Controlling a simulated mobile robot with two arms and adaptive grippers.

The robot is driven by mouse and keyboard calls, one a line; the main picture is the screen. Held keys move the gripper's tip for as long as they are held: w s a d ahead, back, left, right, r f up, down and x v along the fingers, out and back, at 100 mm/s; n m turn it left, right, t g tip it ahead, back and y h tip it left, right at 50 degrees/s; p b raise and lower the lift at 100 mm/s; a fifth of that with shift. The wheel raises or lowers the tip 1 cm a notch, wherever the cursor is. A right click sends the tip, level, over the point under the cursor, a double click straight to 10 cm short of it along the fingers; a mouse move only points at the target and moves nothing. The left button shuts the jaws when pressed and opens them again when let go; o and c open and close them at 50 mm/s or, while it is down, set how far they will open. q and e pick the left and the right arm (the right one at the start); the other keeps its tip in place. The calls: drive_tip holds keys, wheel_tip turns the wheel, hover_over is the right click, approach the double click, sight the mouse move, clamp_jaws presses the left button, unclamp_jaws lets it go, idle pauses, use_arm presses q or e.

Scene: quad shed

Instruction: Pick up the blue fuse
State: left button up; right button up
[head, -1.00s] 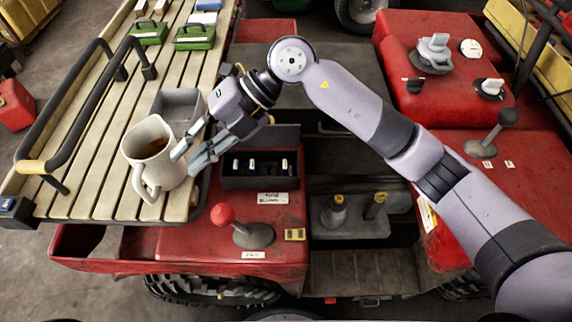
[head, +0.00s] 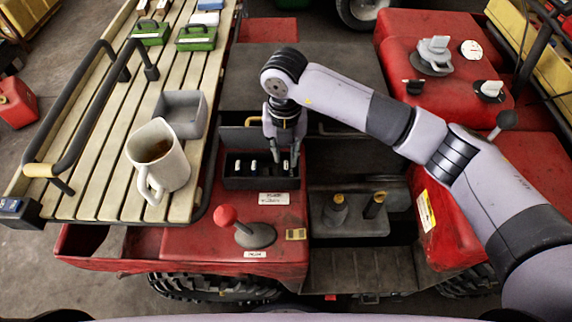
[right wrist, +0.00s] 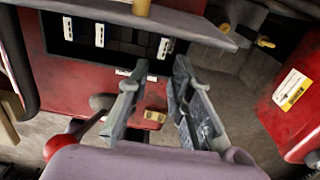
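The black fuse box (head: 262,183) sits on the red bodywork with its dark lid standing open behind it. Three small pale fuses stand in it: left (head: 237,166), middle (head: 253,166) and right (head: 285,164). In the right wrist view they are the left fuse (right wrist: 67,28), middle fuse (right wrist: 99,35) and right fuse (right wrist: 164,47). Their colours are too small to tell surely, so I cannot say which is blue. My right gripper (head: 286,160) is over the right end of the box, pointing down. It is open and empty in the right wrist view (right wrist: 156,74). My left gripper is not in view.
A red-knobbed lever (head: 226,216) stands in front of the box. A mug (head: 158,155) and a grey tray (head: 204,118) stand on the slatted rack to the left. Yellow-topped knobs (head: 375,205) stand to the right.

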sight(286, 169)
drive_tip(key=shift+f, duration=0.75)
wheel_tip(286, 169, down, 4)
drive_tip(key=shift+s+d+f+p, duration=0.1)
drive_tip(key=shift+s+p, duration=0.05)
drive_tip(key=shift+p, duration=0.75)
drive_tip(key=shift+f, duration=0.6)
drive_tip(key=shift+c, duration=0.4)
clamp_jaws()
